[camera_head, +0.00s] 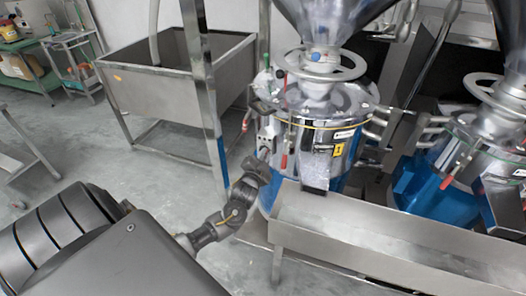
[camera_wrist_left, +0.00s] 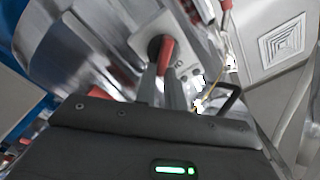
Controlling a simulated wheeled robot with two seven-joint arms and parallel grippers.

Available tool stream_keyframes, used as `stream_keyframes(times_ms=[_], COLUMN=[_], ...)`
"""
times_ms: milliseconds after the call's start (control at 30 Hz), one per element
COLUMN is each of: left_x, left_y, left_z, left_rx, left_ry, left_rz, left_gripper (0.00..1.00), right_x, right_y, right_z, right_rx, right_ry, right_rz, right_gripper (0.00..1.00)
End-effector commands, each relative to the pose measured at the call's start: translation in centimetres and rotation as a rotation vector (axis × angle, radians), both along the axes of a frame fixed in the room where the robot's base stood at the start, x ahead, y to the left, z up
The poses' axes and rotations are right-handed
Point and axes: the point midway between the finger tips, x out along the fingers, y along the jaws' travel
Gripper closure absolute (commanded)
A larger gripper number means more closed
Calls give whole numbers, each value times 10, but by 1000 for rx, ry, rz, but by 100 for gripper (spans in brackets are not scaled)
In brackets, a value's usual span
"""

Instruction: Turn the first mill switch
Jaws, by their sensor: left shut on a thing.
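The first mill (camera_head: 315,130), marked with a yellow label "1", is a shiny steel drum with a blue base. It stands in the middle of the head view. My left gripper (camera_head: 262,158) is at the switch box (camera_head: 268,130) on the mill's left side. In the left wrist view, a red switch handle (camera_wrist_left: 167,54) sits on a dark round base on the metal panel. The fingers of my left gripper (camera_wrist_left: 162,88) are shut on this handle. The gripper mostly hides the switch in the head view. My right gripper is not in view.
A steel trough (camera_head: 370,235) runs in front of the mill, close to my left arm. A second mill (camera_head: 430,175) stands at the right. A steel tank (camera_head: 165,85) on legs stands behind at the left. The floor (camera_head: 120,155) between is clear.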

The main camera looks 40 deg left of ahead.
Motion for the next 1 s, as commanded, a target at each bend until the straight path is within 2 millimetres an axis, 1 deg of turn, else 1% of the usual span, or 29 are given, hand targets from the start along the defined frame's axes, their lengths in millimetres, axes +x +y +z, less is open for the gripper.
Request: stream_keyframes(times_ms=[33, 200, 600, 800, 1000], left_x=[0, 1, 2, 2, 2], left_y=[-1, -2, -4, -4, -5], left_z=[3, 0, -8, -10, -13], left_rx=[40, 193, 507, 608, 665], left_ry=[15, 68, 177, 212, 231], left_rz=[-1, 1, 0, 0, -1], left_gripper=[100, 100, 100, 100, 100], right_x=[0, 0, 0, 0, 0], right_y=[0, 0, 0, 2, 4], right_z=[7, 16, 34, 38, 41], right_rx=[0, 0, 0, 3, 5], right_ry=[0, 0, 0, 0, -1], right_rz=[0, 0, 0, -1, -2], right_gripper=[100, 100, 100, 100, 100])
